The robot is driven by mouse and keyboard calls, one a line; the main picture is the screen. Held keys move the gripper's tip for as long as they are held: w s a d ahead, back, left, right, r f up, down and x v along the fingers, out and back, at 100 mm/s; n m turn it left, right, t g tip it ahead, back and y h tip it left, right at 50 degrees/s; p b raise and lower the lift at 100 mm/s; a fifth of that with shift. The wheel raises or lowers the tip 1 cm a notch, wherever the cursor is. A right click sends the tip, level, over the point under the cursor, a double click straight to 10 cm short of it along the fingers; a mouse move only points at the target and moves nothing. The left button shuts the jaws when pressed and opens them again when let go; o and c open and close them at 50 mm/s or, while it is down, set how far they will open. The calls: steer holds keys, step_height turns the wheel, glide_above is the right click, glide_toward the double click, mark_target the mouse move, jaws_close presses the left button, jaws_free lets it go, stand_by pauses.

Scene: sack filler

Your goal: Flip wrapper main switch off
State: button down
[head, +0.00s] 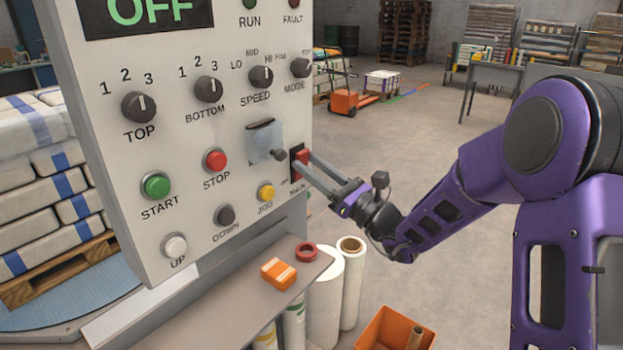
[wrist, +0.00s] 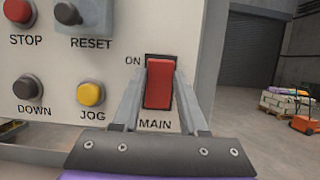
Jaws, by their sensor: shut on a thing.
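The wrapper's control panel (head: 190,115) is a grey-white box, and its display (head: 145,12) reads OFF in green. The main switch (head: 301,165) is a red rocker in a dark frame at the panel's lower right, above the label MAIN. In the wrist view the red rocker (wrist: 159,85) sits between my fingers, with ON printed at its upper left. My gripper (head: 297,164) reaches in from the right, its two fingers shut on the sides of the switch. The fingertips cover the rocker's side edges.
A clear flip cover (head: 265,141) sits left of the switch. A shelf (head: 215,310) under the panel holds an orange box (head: 278,273) and a red tape roll (head: 306,252).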

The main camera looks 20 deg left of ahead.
stand_by(0.3)
steer(key=shift+c, duration=2.2)
jaws_free()
steer(key=v, duration=1.7)
steer(key=shift+s+f, duration=0.15)
steer(key=shift+f, duration=0.1)
